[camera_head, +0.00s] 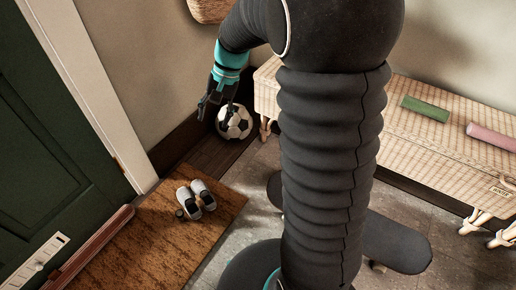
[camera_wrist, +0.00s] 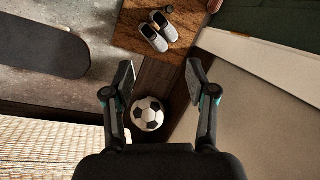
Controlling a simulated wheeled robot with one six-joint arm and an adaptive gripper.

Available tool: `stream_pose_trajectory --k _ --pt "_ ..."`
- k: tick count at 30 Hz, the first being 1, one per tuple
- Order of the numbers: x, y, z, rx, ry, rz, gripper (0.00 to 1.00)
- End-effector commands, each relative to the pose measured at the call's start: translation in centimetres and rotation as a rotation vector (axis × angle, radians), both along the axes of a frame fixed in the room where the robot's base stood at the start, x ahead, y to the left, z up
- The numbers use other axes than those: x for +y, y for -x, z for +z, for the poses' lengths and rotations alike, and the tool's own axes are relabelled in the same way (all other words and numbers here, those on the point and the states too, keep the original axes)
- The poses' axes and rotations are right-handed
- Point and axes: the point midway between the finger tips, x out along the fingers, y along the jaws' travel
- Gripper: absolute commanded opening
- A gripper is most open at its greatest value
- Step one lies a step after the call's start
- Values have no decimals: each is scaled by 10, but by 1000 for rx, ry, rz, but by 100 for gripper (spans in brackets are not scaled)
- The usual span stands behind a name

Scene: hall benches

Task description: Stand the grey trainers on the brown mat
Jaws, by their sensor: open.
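The grey trainers (camera_head: 197,198) stand side by side on the brown mat (camera_head: 165,243), near its far end in the head view. They also show on the mat (camera_wrist: 130,37) in the wrist view, where the trainers (camera_wrist: 156,31) are at the top. A small dark round item lies against the left trainer; I cannot tell what it is. My gripper (camera_head: 213,106) is in the air near the wall, beyond the mat. In the wrist view my gripper (camera_wrist: 160,85) has its fingers wide apart with nothing between them, away from the trainers.
A football (camera_head: 234,122) rests on the floor by the wall, below my gripper. A wicker bench (camera_head: 410,130) at the right carries a green roll (camera_head: 426,108) and a pink roll (camera_head: 490,136). A dark green door (camera_head: 50,150) stands at the left. The mat's near part is bare.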

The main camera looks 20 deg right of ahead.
Motion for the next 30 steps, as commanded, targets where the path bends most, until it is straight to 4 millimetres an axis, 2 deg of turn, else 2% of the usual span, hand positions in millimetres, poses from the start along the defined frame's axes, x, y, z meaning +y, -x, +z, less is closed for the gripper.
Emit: stream_pose_trajectory --k 1,6,13,21,25,30 --pt "0 14 14 -37 24 24 57" --pt "-2 58 45 -146 107 102 57" --pt "-8 117 73 -293 223 204 57" --pt "-18 184 85 -459 362 316 57" --pt "-23 206 85 -521 415 356 57" --pt "-27 221 83 -565 454 384 57"
